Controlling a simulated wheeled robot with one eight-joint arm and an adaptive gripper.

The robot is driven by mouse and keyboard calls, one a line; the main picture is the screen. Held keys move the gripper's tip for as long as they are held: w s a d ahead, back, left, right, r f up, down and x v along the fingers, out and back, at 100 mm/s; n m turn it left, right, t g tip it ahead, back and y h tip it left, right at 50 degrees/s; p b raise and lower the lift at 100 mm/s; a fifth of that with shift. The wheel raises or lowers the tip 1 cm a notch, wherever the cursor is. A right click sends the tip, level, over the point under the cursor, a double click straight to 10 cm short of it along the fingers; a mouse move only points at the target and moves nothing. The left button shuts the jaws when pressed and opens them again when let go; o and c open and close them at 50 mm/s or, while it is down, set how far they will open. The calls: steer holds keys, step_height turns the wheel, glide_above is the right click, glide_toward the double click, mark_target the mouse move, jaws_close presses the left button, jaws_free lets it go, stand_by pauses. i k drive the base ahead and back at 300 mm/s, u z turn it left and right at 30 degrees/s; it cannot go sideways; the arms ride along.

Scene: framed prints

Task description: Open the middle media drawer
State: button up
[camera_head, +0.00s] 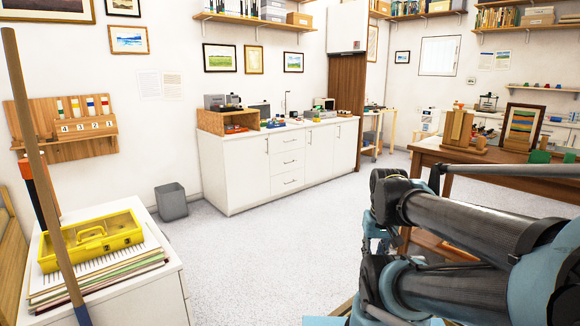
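A long white cabinet (235,165) stands against the far wall, left of centre. No label on the drawers can be read. My arm crosses the lower right, well apart from the cabinet. My gripper cannot be made out.
Grey speckled floor (270,245) lies clear before the cabinet. A grey bin (171,203) stands left of it. A wooden table (500,168) is at right. A near white cabinet (150,298) bears papers and a yellow toolbox (92,241); a pole (35,150) rises in front.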

mark_target(280, 162)
steer(key=k, duration=0.6)
steer(key=z, duration=0.4)
steer(key=i, duration=2.35)
steer(key=u, duration=0.3)
steer(key=i, duration=1.2)
steer(key=u, duration=1)
steer(key=i, duration=0.8)
steer(key=u, duration=0.95)
steer(key=i, duration=0.65)
steer(key=u, duration=0.1)
